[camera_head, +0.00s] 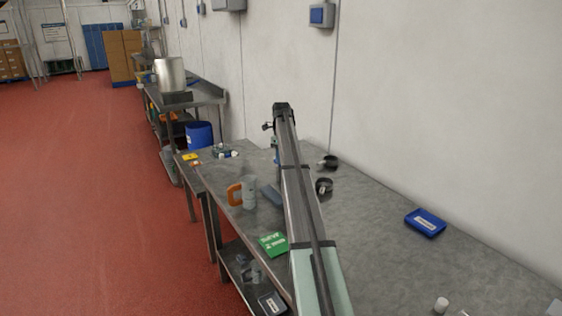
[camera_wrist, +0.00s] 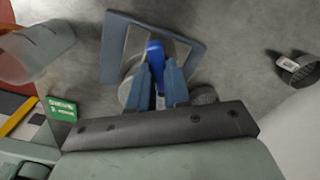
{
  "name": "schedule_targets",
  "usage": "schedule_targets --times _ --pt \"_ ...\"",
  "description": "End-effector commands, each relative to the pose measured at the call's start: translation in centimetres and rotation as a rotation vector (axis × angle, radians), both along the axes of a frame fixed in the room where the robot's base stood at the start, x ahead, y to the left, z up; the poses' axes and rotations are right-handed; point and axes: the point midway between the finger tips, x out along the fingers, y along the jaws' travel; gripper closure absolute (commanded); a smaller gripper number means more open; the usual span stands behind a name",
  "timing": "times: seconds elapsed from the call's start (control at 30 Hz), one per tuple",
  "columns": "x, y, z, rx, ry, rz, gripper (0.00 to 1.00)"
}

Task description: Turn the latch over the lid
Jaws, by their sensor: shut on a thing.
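In the wrist view, my gripper (camera_wrist: 158,78) points down at the worktable with its two blue fingers close together. They are shut on a bright blue piece (camera_wrist: 155,52), which looks like the latch. A blue-grey flat frame (camera_wrist: 115,42) lies around and behind it. A pale round part (camera_wrist: 127,92), perhaps the lid, shows beside the left finger, and the fingers hide much of it. In the head view, my arm covers most of this spot. A blue-grey flat piece (camera_head: 271,195) shows left of the arm.
A clear jug (camera_head: 249,192) with an orange handle and a green box (camera_head: 272,244) stand left of my arm. Dark round items (camera_head: 324,186) and a blue box (camera_head: 425,222) lie to the right, near the wall. The worktable (camera_head: 385,255) has bare room between.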

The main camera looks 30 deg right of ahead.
Motion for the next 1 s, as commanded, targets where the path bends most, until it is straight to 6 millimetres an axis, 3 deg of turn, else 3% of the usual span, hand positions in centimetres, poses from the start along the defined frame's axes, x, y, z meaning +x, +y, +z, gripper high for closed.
schedule_targets --times 1.0 --pt "0.01 0.00 0.03 0.000 0.000 -0.524 1.00"
